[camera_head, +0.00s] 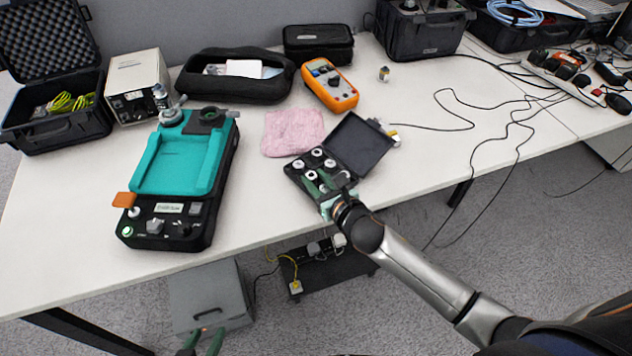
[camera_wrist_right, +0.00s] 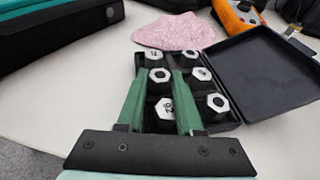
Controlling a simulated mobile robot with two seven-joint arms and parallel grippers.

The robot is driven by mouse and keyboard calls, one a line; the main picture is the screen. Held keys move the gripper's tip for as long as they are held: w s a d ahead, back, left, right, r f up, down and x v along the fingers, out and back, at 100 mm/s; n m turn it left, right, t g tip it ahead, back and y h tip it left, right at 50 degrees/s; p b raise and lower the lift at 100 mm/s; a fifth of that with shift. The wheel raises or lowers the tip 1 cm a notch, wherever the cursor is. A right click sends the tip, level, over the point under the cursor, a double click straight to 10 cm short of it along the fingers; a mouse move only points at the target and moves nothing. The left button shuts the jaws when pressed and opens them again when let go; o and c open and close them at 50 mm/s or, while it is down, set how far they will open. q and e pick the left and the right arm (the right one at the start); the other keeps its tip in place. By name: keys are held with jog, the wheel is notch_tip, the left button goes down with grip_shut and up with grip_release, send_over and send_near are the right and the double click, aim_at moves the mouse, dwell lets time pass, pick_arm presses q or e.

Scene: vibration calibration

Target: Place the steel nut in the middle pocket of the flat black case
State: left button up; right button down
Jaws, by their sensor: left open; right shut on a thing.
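The flat black case (camera_wrist_right: 228,127) lies open on the table, its lid (camera_head: 357,144) hinged back to the right. Several steel nuts with white faces sit in its two rows of pockets. My right gripper (camera_wrist_right: 158,73) reaches down over the case. Its green fingers are shut on a steel nut (camera_wrist_right: 159,75) at the middle pocket of the left row in the right wrist view. Whether this nut rests on the pocket floor cannot be told. A numbered nut (camera_wrist_right: 165,107) shows between the fingers nearer the wrist. My left gripper (camera_head: 205,339) is open and empty, low in front of the table.
A pink cloth (camera_head: 292,132) lies behind the case. A teal-topped device (camera_head: 180,160) stands to the left. An orange meter (camera_head: 330,85) and a small metal piece (camera_head: 384,73) are farther back. Thin black cables cross the table at right.

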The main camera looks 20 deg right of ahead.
jog(key=c, duration=0.6)
grip_release()
jog(key=shift+f, duration=0.1)
jog(key=shift+o, duration=0.2)
jog(key=shift+s+r, duration=0.1)
jog(key=shift+r, duration=0.1)
jog(key=p+v, duration=0.1)
jog(key=v, duration=1)
jog(key=s+a+f+m+g, duration=0.1)
jog(key=s+f+m, duration=0.5)
jog(key=m, duration=1.2)
jog(key=s+a+f+m+g, duration=0.1)
jog(key=s+f+m+g, duration=0.3)
jog(key=m, duration=1.4)
jog(key=s+f, duration=0.3)
jog(key=s, duration=0.1)
jog(key=shift+a+f, duration=0.3)
jog(key=shift+f, duration=0.05)
